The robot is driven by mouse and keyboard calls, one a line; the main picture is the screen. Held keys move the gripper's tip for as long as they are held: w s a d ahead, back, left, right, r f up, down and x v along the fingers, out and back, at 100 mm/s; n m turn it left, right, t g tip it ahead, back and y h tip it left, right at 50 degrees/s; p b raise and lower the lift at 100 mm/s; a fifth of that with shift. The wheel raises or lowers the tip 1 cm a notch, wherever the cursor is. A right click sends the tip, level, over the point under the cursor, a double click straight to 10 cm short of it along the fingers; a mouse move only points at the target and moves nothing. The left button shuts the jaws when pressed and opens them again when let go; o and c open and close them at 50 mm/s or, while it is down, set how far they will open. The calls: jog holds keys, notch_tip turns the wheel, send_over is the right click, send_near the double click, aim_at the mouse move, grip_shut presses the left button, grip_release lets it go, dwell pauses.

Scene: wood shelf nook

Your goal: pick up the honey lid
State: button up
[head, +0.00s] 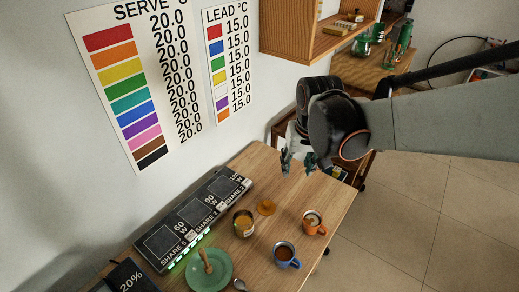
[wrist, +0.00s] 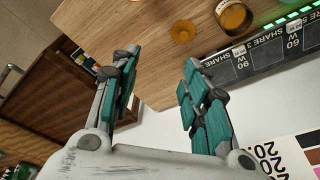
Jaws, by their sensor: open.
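The honey lid (head: 266,207), a small amber disc with a raised middle, lies on the wooden table behind the mugs. It also shows in the wrist view (wrist: 183,31), near the top, beyond my fingertips. An open jar of amber honey (head: 243,224) stands beside the lid, to its left in the head view; the wrist view shows the jar (wrist: 235,17) at the top right. My gripper (head: 298,163) is above the table's far end, apart from the lid. In the wrist view my gripper (wrist: 160,60) has its two teal fingers spread with nothing between them.
An orange mug (head: 314,223) and a blue mug (head: 286,255) stand in front of the lid. A green plate (head: 209,271), a spoon (head: 239,284) and a dark panel (head: 192,221) lie to the left. A wooden wall shelf (head: 290,35) hangs above. The table's far end is clear.

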jog(key=w+a+f+g+p, duration=0.1)
jog(key=w+a+f+p, duration=0.1)
jog(key=w+a+f, duration=0.2)
jog(key=g+p, duration=0.1)
jog(key=g, duration=0.1)
send_over(267, 203)
notch_tip(267, 203, down, 6)
jog(key=f, duration=0.3)
jog(key=f+b, duration=0.1)
jog(key=f, duration=0.1)
jog(key=a+f+b, duration=0.1)
jog(key=f, duration=0.2)
jog(key=shift+f, duration=0.3)
jog(key=shift+d+f+b, duration=0.2)
jog(key=shift+f+b, duration=0.3)
jog(key=shift+f, duration=0.85)
jog(key=shift+d+f+b, duration=0.2)
jog(key=shift+f+b, duration=0.25)
jog(key=shift+f, duration=0.85)
jog(key=shift+c, duration=0.4)
jog(key=c, duration=0.8)
